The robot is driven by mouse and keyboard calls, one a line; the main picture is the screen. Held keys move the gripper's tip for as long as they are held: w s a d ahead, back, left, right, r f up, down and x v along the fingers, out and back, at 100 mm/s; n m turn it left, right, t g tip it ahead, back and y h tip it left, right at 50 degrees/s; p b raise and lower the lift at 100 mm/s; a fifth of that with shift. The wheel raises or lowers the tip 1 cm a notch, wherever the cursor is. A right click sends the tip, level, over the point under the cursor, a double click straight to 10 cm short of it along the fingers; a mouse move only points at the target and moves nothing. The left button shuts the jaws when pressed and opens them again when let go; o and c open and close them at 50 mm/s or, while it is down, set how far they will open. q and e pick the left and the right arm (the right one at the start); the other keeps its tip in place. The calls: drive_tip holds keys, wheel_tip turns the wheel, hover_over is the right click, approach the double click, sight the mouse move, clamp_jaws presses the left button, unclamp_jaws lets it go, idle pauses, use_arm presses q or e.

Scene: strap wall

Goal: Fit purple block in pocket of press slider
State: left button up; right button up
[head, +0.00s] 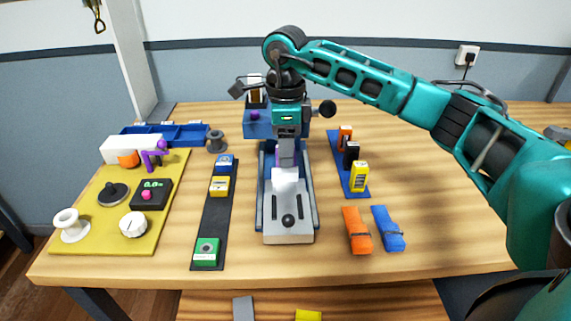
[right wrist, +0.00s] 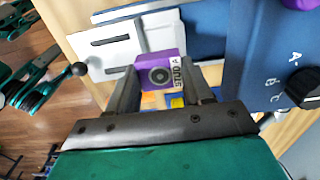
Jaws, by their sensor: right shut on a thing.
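My right gripper (head: 287,163) is shut on the purple block, pointing down over the back part of the press slider (head: 296,231). In the right wrist view the purple block (right wrist: 149,64) sits between the fingertips (right wrist: 160,88). It has a dark round ring and a "STUD A" label. The slider is a light grey plate with a black ball knob (head: 289,220). It also shows in the right wrist view (right wrist: 96,58), close beside the block, with dark slots. The block appears above or at the slider; I cannot tell whether they touch. The pocket is not clearly seen. My left gripper is out of view.
The blue press body (right wrist: 250,60) rises behind the slider. A dark strip with blue, yellow and green pieces (head: 207,251) lies left. A blue rack (head: 336,150) stands right, with orange (head: 356,230) and blue (head: 388,230) straps in front. A yellow board (head: 100,240) fills the left.

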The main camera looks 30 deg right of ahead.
drive_tip(key=shift+f, duration=2.2)
drive_tip(key=shift+f+b, duration=0.5)
drive_tip(key=shift+f, duration=0.1)
drive_tip(key=o, duration=1.4)
drive_tip(key=shift+s+f, duration=0.1)
drive_tip(key=shift+s, duration=0.05)
drive_tip(key=shift+r+p, duration=0.3)
drive_tip(key=shift+r, duration=0.1)
wheel_tip(320, 180, up, 13)
drive_tip(key=shift+f+p, duration=0.15)
drive_tip(key=shift+p, duration=0.15)
